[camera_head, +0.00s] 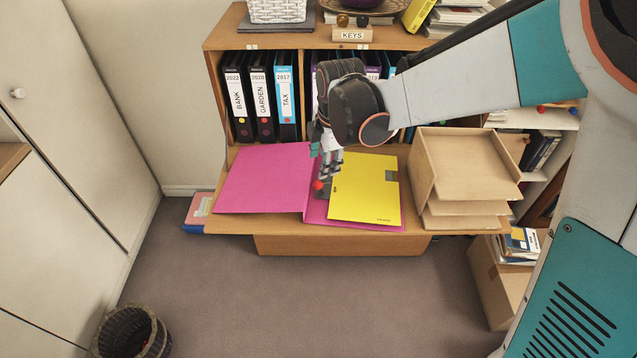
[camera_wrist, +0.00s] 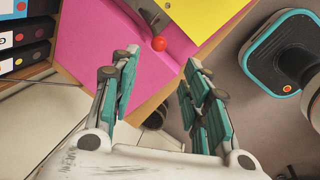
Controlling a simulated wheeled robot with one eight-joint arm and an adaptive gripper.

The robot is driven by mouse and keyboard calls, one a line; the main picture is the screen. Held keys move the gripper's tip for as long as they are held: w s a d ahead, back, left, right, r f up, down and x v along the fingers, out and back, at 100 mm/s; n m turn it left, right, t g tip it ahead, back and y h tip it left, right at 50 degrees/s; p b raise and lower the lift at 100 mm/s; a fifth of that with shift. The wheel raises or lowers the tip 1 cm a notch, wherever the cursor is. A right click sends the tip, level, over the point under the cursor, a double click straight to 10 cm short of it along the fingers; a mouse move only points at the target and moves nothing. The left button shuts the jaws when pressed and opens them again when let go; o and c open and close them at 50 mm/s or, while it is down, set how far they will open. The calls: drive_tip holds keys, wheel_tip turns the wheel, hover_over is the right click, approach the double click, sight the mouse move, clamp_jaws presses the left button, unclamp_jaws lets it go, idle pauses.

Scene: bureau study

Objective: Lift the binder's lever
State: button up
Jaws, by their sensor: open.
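A pink binder (camera_head: 262,180) lies open on the wooden desk flap, and its cover also shows in the wrist view (camera_wrist: 95,45). A yellow folder (camera_head: 365,190) lies over its right side. The lever's red ball tip (camera_head: 318,185) shows beside the folder's left edge. In the wrist view the red ball (camera_wrist: 158,43) is just beyond the gap between my fingertips, with part of the metal lever mechanism (camera_wrist: 148,14) above it. My gripper (camera_head: 329,172) is open and empty over the binder's middle. It hides part of the mechanism in the head view.
Upright binders (camera_head: 262,95) stand behind the flap at the left. A wooden letter tray (camera_head: 463,170) stands close to the folder's right. A basket (camera_head: 132,332) and a cardboard box (camera_head: 500,285) are on the floor. The flap's front edge (camera_head: 300,228) is near the binder.

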sight(319, 183)
drive_tip(key=b+x, duration=0.5)
drive_tip(key=x, duration=0.8)
drive_tip(key=shift+w+f, duration=0.15)
drive_tip(key=shift+f, duration=0.2)
clamp_jaws()
